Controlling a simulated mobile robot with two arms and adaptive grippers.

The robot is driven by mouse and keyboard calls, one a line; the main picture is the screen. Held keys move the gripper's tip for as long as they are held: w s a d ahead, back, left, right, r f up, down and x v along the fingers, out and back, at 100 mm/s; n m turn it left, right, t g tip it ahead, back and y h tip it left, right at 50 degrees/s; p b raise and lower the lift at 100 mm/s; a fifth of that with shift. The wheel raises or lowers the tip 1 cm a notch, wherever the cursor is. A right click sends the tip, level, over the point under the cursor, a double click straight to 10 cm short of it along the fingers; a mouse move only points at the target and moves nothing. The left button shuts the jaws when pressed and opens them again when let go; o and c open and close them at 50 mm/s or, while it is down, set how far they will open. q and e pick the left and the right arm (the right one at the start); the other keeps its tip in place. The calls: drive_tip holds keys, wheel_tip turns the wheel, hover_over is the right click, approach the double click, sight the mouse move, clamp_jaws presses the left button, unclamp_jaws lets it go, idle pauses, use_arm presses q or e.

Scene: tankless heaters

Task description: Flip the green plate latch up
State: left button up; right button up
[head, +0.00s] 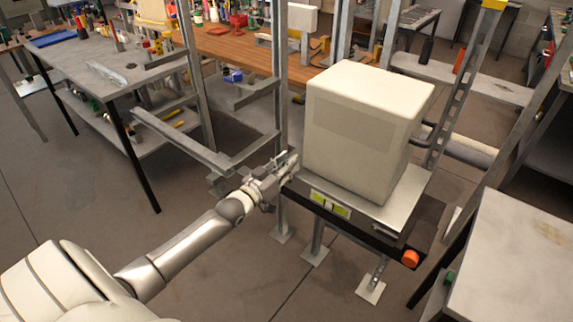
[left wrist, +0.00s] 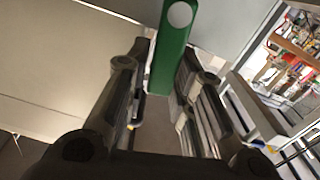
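The green plate latch (left wrist: 174,50) shows in the left wrist view as a flat green bar with a pale round spot near its upper end. I cannot make it out in the head view, where my gripper and the heater hide that side. My left gripper (head: 284,168) is at the left edge of the heater's stand. In the left wrist view its fingers (left wrist: 162,75) are apart, one on each side of the green plate. I cannot tell whether they touch it. My right gripper is not in view.
A cream box-shaped heater (head: 362,130) sits on a metal stand with yellow-green labels (head: 330,204) and an orange knob (head: 410,258). Metal frame posts rise beside it. A grey workbench (head: 100,70) is at the left, a pale table (head: 515,255) at the right.

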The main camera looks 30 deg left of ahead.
use_arm(q)
clamp_jaws()
drive_tip(key=shift+d+r+m+p, duration=0.1)
drive_tip(key=shift+d+m+p, duration=0.15)
drive_tip(key=shift+m+p, duration=0.25)
drive_tip(key=shift+d+m, duration=0.2)
drive_tip(key=shift+m, duration=0.4)
drive_tip(key=o, duration=0.5)
unclamp_jaws()
drive_tip(key=shift+s, duration=0.1)
drive_tip(key=shift+s, duration=0.1)
drive_tip(key=s, duration=0.8)
drive_tip(key=s+a, duration=0.1)
drive_tip(key=s, duration=0.2)
drive_tip(key=shift+s, duration=0.4)
